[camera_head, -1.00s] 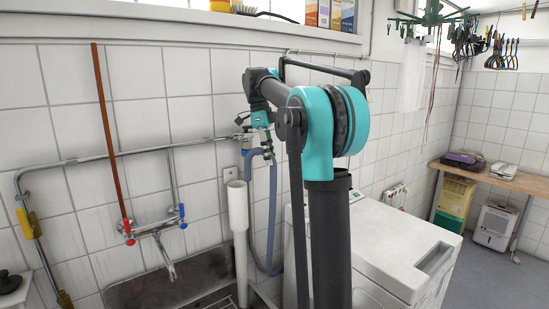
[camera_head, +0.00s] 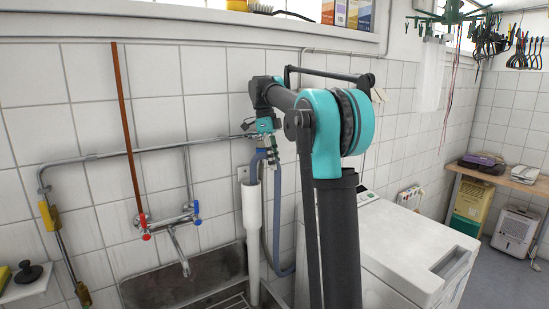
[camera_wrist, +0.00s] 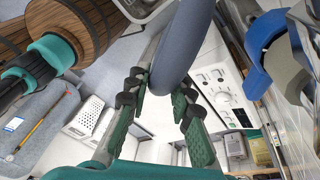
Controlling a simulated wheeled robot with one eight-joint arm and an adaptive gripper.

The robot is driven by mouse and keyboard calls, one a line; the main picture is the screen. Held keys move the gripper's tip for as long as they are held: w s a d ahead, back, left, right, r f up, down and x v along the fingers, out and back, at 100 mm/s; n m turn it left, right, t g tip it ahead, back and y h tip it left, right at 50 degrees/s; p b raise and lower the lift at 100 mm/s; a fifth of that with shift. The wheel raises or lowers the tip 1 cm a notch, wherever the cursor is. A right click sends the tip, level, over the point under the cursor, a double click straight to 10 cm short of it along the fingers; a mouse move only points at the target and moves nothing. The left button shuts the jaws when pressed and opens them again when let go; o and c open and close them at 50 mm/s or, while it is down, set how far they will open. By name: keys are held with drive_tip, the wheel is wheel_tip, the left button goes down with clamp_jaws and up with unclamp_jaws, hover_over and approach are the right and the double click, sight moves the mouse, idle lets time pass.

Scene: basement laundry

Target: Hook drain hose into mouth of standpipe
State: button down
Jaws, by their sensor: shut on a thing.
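My gripper (camera_head: 272,156) is shut on the grey-blue drain hose (camera_head: 277,205), just above and right of the standpipe. In the wrist view, my green fingers (camera_wrist: 162,98) are on either side of the thick hose (camera_wrist: 182,45). The white standpipe (camera_head: 251,220) stands upright at the right end of the sink. The hose arches over through my gripper, and its short free leg (camera_head: 255,167) points down at the standpipe mouth (camera_head: 251,185). It overlaps the mouth in the picture; I cannot tell how deep it sits inside.
A white washing machine (camera_head: 405,245) stands right of the standpipe, behind my arm. A steel sink (camera_head: 190,275) with a tap (camera_head: 175,240) is at the left. A metal wall pipe (camera_head: 110,155) runs behind my gripper. A brown stick (camera_head: 128,130) leans at the left.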

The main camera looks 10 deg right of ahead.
wheel_tip(320, 180, down, 7)
idle(0.9)
